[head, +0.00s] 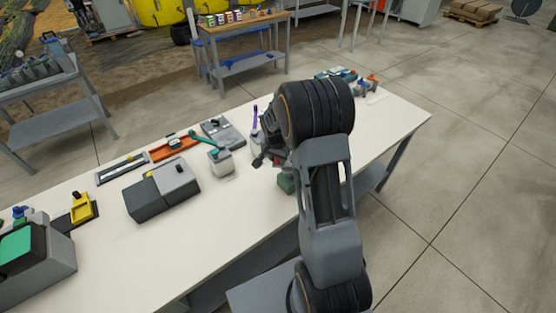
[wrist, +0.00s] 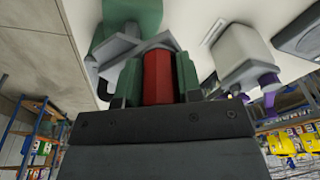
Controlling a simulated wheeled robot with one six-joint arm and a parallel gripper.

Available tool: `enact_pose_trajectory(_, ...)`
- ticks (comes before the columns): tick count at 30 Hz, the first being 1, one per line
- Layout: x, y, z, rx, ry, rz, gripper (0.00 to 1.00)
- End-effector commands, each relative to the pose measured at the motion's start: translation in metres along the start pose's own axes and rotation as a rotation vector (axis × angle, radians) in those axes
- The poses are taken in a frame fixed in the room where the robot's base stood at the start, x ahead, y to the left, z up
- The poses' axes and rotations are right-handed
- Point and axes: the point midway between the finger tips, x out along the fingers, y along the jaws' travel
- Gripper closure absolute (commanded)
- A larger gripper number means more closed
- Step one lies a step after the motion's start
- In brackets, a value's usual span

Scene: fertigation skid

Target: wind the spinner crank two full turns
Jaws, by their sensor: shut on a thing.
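The spinner crank's red handle (wrist: 157,78) stands between the two green pads of my gripper (wrist: 158,80) in the wrist view. My gripper is shut on this handle. A grey crank part (wrist: 119,47) lies just behind the handle, and a green body (wrist: 139,18) shows beyond it on the white table. In the head view my gripper (head: 266,159) is low over the table. A green block (head: 286,183), apparently the same body, sits just below it, partly hidden by my arm. The crank handle cannot be made out in the head view.
A pale box (wrist: 243,52) with purple parts stands beside the crank in the wrist view. In the head view, a box with a green lever (head: 220,160), a grey case (head: 162,190) and an orange slide (head: 172,147) stand to the left. The white table's (head: 225,235) front strip is clear.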

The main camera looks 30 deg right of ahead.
Motion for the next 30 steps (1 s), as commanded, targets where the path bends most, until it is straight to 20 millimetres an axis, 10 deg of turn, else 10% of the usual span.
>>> enact_pose_trajectory(30,0.005,0.001,-0.035,0.002,0.003,-0.003,0.80)
